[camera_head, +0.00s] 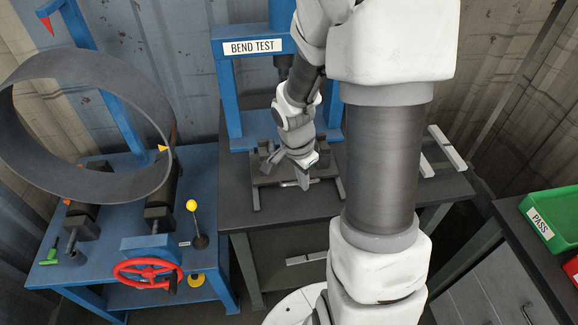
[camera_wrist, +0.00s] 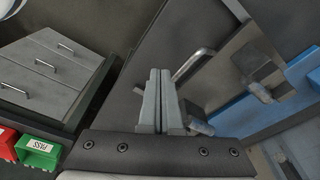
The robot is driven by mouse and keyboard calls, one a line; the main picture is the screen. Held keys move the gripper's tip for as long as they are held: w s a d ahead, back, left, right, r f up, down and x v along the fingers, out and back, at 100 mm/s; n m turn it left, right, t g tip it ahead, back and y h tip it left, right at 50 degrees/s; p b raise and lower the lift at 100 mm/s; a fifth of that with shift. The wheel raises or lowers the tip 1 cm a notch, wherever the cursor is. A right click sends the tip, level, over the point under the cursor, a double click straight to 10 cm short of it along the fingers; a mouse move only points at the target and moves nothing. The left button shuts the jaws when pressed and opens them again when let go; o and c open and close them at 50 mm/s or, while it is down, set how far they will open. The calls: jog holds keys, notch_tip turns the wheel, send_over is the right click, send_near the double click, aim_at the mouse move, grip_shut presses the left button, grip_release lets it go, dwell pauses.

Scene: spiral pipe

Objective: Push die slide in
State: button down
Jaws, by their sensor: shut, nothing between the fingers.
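The die slide (camera_head: 270,168) lies flat on the dark bench under the blue bend test press. It carries dark die blocks and has a light metal bar handle along its front edge. My gripper (camera_head: 303,186) is at the front edge of the slide, close to the handle, and its fingers are shut and empty. In the wrist view the shut fingers (camera_wrist: 159,75) are beside the bar handle (camera_wrist: 192,64), with the slide plate and die blocks to the right. I cannot tell whether the fingers touch the handle. My arm hides part of the slide's right side.
The blue press frame (camera_head: 229,95) stands behind the slide. Light metal strips (camera_head: 446,148) lie on the bench at right. A blue pipe-bending stand with a red handwheel (camera_head: 148,272) and a large ring (camera_head: 165,118) is at left. A green PASS bin (camera_head: 560,207) is at far right.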

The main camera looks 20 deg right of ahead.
jog(key=shift+f+b, duration=2.65)
jog(key=shift+b, duration=0.15)
jog(key=shift+w+d+r+p, duration=0.2)
jog(key=shift+w+d, duration=0.75)
jog(key=shift+w, duration=2.4)
jog(key=shift+w+d+f+p, duration=0.25)
jog(key=shift+w+d, duration=0.75)
jog(key=shift+w, duration=2.3)
jog(key=shift+w+d+r+p, duration=0.25)
jog(key=shift+w+d, duration=0.7)
jog(key=shift+w, duration=2.4)
notch_tip(320, 180, up, 7)
jog(key=s+p, duration=0.1)
jog(key=p, duration=0.2)
jog(key=shift+s+a+f+p, duration=0.15)
jog(key=shift+s+a+p, duration=0.1)
jog(key=shift+p, duration=0.15)
